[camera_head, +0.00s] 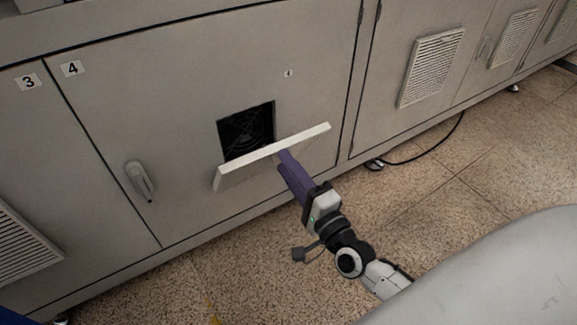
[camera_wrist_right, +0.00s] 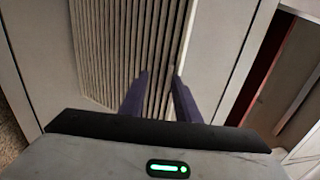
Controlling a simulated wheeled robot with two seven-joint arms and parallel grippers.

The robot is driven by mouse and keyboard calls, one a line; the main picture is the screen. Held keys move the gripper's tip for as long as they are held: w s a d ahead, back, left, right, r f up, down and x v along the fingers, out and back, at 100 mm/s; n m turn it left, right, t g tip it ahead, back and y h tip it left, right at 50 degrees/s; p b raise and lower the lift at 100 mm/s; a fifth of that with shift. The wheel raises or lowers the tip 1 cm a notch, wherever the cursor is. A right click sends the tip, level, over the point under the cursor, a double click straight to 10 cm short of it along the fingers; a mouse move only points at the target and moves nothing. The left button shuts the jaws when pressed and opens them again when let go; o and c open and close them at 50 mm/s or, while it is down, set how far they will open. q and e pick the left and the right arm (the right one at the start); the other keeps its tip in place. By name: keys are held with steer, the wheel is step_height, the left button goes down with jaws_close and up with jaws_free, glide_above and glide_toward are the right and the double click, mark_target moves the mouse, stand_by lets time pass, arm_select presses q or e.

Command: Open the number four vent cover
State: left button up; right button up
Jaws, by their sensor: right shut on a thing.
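The number four vent cover (camera_head: 240,168) is a pale flat panel standing out from the cabinet door, tilted away from a dark square opening (camera_head: 240,128). A round fan shape shows inside the opening. In the right wrist view the cover's slatted face (camera_wrist_right: 110,50) lies in front of my right gripper (camera_wrist_right: 160,78). The exact contact is hard to see. My left gripper is not in view.
The door marked 4 (camera_head: 72,68) has a handle (camera_head: 139,180) at lower left. Another slatted vent (camera_head: 18,248) is at the left edge, and a closed one (camera_head: 431,66) at right. A black cable (camera_head: 432,146) lies on the tiled floor, which is otherwise open at right.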

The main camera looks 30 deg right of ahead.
arm_select(q)
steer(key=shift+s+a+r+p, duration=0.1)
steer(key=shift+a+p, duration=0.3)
steer(key=shift+p, duration=0.4)
arm_select(e)
steer(key=s+f, duration=0.1)
steer(key=s, duration=0.9)
steer(key=shift+d+f, duration=0.15)
steer(key=shift+f, duration=0.05)
steer(key=shift+s, duration=0.1)
